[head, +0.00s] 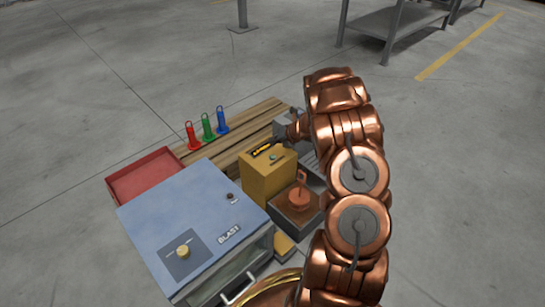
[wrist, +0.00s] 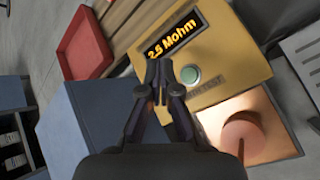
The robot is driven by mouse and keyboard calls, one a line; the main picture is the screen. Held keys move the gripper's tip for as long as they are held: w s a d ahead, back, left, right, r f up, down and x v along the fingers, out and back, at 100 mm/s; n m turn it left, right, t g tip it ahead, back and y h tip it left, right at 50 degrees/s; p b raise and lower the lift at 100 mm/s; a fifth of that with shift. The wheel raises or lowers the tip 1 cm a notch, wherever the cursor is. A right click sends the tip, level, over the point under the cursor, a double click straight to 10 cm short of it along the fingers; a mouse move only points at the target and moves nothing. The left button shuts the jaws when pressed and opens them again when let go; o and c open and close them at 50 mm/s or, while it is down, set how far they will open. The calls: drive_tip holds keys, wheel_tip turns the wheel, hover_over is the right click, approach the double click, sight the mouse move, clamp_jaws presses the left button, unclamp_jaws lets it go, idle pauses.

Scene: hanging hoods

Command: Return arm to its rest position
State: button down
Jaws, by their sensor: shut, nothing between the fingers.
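My copper-coloured arm rises at the right of the head view and bends over toward the bench. My gripper (wrist: 158,80) is shut and empty in the wrist view. It points at the yellow tester box (head: 268,177), over the side nearest the blue cabinet as the wrist view shows it. The tester's display reads 2.5 Mohm (wrist: 174,40), and a green button (wrist: 189,75) sits beside the fingertips. I cannot tell whether the fingers touch the box.
A blue cabinet marked BLAST (head: 190,220) stands at the front left. A red tray (head: 146,174) lies behind it. Floor at right is clear.

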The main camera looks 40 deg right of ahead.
idle(0.3)
drive_tip(key=d+r+m+h+p, duration=0.25)
drive_tip(key=r+m+p, duration=0.2)
drive_tip(key=r, duration=0.65)
drive_tip(key=d+r+m+h+p, duration=0.25)
drive_tip(key=r+p, duration=0.25)
drive_tip(key=r, duration=0.5)
drive_tip(key=s+a+r+m+g+h+p, duration=0.15)
drive_tip(key=s+r+m+p, duration=0.3)
drive_tip(key=r, duration=0.55)
drive_tip(key=s+a+r+m+g+h+p, duration=0.1)
drive_tip(key=s+a+r+m+h+p, duration=0.3)
drive_tip(key=r, duration=0.6)
drive_tip(key=s+a+r+m+g+y+p, duration=0.2)
drive_tip(key=s+a+r+m+p, duration=0.2)
drive_tip(key=s+a+r+p, duration=0.3)
drive_tip(key=s+a+r+m+g+y+p, duration=0.3)
drive_tip(key=s+a+r+m+p, duration=0.2)
drive_tip(key=s+a, duration=0.9)
drive_tip(key=s+a+r+m+g+y+p, duration=0.3)
drive_tip(key=s+a+r+p, duration=0.6)
drive_tip(key=s, duration=0.6)
drive_tip(key=shift+s+a+r+m+p, duration=0.35)
drive_tip(key=shift+a+m, duration=0.3)
drive_tip(key=shift+m, duration=0.5)
